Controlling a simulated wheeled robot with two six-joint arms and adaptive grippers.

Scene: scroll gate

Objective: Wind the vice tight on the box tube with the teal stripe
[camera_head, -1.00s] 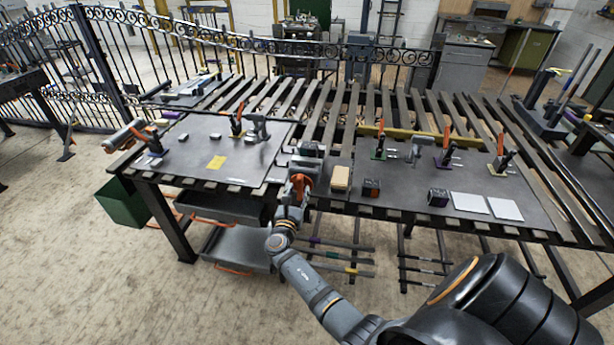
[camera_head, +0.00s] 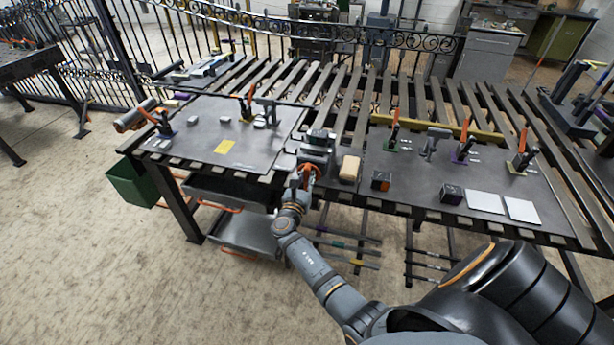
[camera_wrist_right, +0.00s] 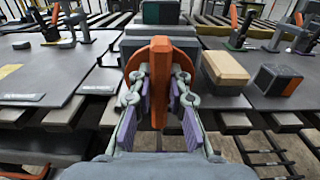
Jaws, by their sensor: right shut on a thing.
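The vice (camera_head: 314,157) is a grey block at the front edge of the bench. Its orange handle (camera_head: 307,170) faces me. In the right wrist view the handle (camera_wrist_right: 161,80) stands upright as a flat orange piece in front of the grey vice body (camera_wrist_right: 195,50). My right gripper (camera_head: 304,183) is shut on the handle, with its purple pads (camera_wrist_right: 160,98) on either side. A dark block (camera_head: 319,137), seen also in the right wrist view (camera_wrist_right: 161,12), sits at the top of the vice. My left gripper is out of view.
White plates (camera_head: 485,202) lie further right. Orange-handled clamps (camera_head: 393,133) stand behind. Striped bars (camera_head: 340,244) hang below the bench edge.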

